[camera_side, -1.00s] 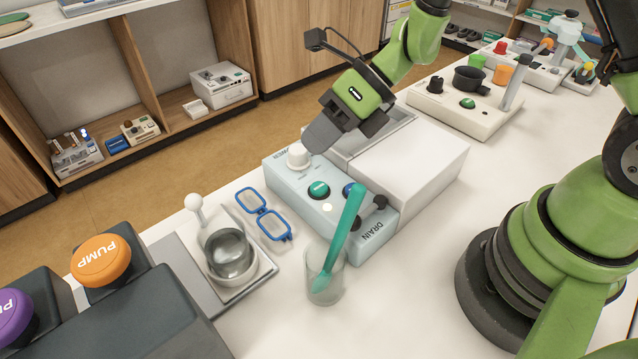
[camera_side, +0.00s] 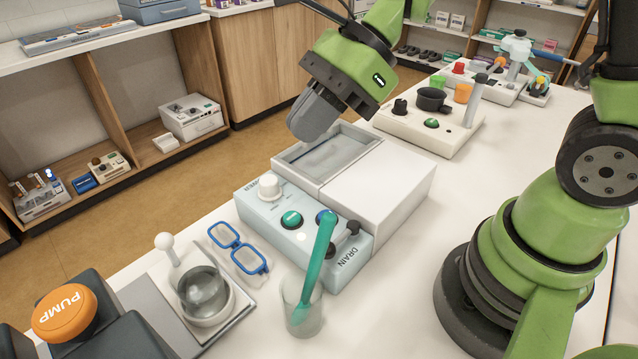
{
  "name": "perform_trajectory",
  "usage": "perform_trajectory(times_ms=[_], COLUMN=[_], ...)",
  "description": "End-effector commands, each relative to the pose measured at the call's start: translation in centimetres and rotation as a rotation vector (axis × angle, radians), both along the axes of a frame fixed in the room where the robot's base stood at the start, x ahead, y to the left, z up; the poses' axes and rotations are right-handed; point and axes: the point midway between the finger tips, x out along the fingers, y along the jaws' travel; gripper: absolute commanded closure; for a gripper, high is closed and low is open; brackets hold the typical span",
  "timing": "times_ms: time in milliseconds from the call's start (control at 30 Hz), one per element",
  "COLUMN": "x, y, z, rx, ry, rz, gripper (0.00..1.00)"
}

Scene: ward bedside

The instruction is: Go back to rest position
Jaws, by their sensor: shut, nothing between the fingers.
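My gripper (camera_side: 308,122) is dark grey on a green wrist. It is shut and empty. It hangs in the air above the back of the light blue and white drain machine (camera_side: 352,262), over the open grey basin (camera_side: 325,152). The fingers point down and to the left, and I see no contact with the machine. The machine's front panel carries a white knob (camera_side: 268,186), a green button (camera_side: 291,220), a blue button partly hidden by a teal spoon, and a dark lever (camera_side: 345,236).
A clear cup (camera_side: 301,312) with the teal spoon (camera_side: 318,262) stands in front of the machine. Blue glasses (camera_side: 238,247), a metal cup (camera_side: 203,292) on a stand, and an orange PUMP button (camera_side: 64,313) are at left. A cream console (camera_side: 430,122) stands behind at right.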

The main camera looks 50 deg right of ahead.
Motion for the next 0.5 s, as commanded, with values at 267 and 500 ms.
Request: perform_trajectory(times_ms=[267, 500], x=[-6.5, -10.6], y=[-2.8, -6.3], z=[6.1, 8.3], rx=[-0.461, -0.907], ry=[-0.572, -0.864], rz=[0.63, 1.04], gripper=[1.0, 1.0])
